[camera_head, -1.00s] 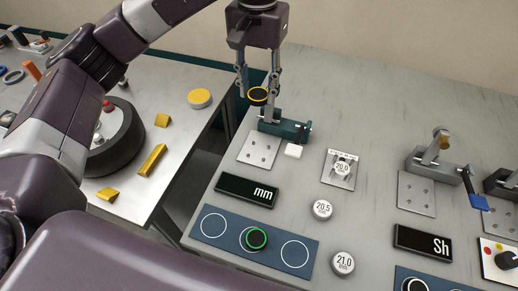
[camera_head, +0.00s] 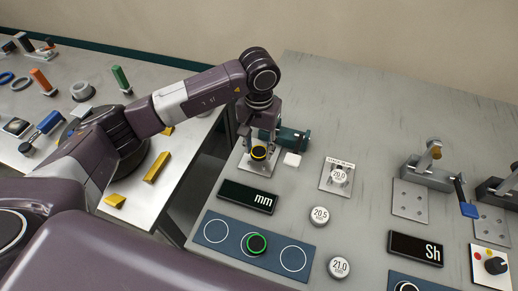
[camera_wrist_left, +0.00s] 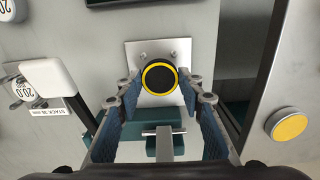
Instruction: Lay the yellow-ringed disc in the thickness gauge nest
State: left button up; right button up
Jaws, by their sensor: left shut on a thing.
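The yellow-ringed disc (camera_head: 259,153) is black with a yellow rim. My left gripper (camera_head: 260,146) is shut on it, above the pale plate of the teal thickness gauge (camera_head: 294,138). In the left wrist view the disc (camera_wrist_left: 160,78) sits between the blue-padded fingertips (camera_wrist_left: 160,86), over the plate (camera_wrist_left: 150,52) with its screw holes. I cannot tell whether the disc touches the nest. The gripper covers part of the gauge in the head view. My right gripper is in neither view.
The mm display (camera_head: 247,197) stands in front of the gauge, with a blue mat (camera_head: 216,232) holding a green-ringed disc (camera_head: 256,244) nearer. Weights marked 20.5 (camera_head: 320,216) and 21.0 (camera_head: 339,267) stand to the right.

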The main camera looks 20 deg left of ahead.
aim_at(259, 152)
pick_arm(q)
notch_tip(259, 152, down, 2)
jog(key=shift+f, duration=0.35)
jog(key=o, duration=1.1)
jog(key=shift+r, duration=0.1)
jog(key=shift+o, duration=0.2)
jog(key=shift+r, duration=0.1)
jog(key=shift+r, duration=0.15)
notch_tip(259, 152, up, 12)
jog(key=b, duration=0.4)
